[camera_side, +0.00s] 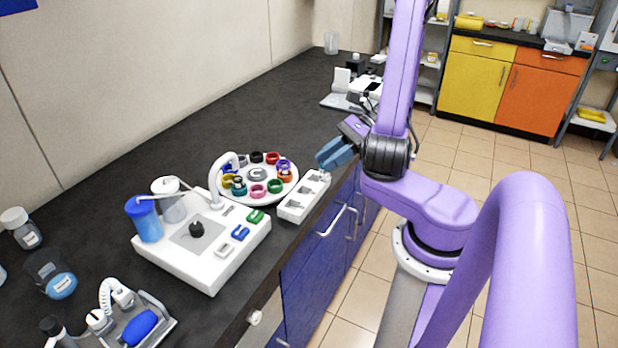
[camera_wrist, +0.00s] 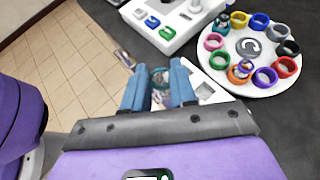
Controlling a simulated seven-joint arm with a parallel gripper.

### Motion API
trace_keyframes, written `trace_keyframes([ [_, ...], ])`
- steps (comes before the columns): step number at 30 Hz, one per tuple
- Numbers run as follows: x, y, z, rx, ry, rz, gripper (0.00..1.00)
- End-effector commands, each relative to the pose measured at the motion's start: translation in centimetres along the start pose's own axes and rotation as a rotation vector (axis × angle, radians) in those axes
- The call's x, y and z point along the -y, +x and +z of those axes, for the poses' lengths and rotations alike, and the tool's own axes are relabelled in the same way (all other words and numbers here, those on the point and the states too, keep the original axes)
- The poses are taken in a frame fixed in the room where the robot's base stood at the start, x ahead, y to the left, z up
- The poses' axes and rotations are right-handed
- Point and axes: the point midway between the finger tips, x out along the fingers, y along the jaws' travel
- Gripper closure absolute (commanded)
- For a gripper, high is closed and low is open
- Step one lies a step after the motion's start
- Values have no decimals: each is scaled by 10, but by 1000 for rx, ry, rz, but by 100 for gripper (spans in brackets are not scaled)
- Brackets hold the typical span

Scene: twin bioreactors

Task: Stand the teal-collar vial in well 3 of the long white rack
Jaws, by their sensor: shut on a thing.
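The teal-collar vial (camera_wrist: 160,76) is between the two blue fingers of my gripper (camera_wrist: 160,88) in the wrist view, its teal ring showing at the top. My gripper (camera_side: 325,163) is shut on it and hangs over the far end of the long white rack (camera_side: 291,213) in the side view. The rack also shows partly in the wrist view (camera_wrist: 214,94), beside and behind my right finger. The vial's lower end is mostly hidden, so I cannot tell whether it is inside a well. Well numbers are not readable.
A round white carousel (camera_side: 258,198) with several coloured rings stands close behind the rack. A white instrument (camera_side: 205,262) with tubing, a blue bottle (camera_side: 146,222) and coloured blocks stands left of the rack. The bench's front edge runs right beside the rack.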

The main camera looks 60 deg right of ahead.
Motion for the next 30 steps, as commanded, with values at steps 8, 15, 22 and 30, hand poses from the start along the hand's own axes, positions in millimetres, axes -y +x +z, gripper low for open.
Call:
trace_keyframes([
  [8,21,10,-6,0,-1,3,100],
  [15,33,17,-14,3,-1,1,100],
  [22,40,24,-22,0,1,2,100],
  [30,62,43,-43,-1,1,2,100],
])
